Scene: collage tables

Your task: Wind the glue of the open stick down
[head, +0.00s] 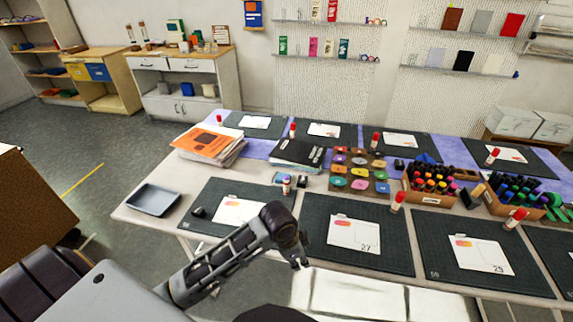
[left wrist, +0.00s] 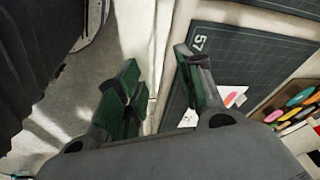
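A small glue stick (head: 286,186) stands upright at the back edge of the near-left cutting mat, with a pale body and some red. Its top is too small to tell whether it is open or how far the glue is out. Red-capped glue sticks stand by other mats, one of them (head: 397,202) by the middle mat. My left gripper (head: 298,258) is at the front table edge, between the near-left and middle mats, apart from any stick. In the left wrist view my left gripper (left wrist: 157,62) has its fingers apart with nothing between them. My right gripper is out of view.
The near-left mat (head: 200,225) bears a card and a small dark object (head: 198,212). A small black object (head: 303,182) lies beside the stick. A grey tray (head: 153,200), paper stack (head: 210,144), paint-pot rack (head: 340,172) and marker box (head: 430,190) surround the mats.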

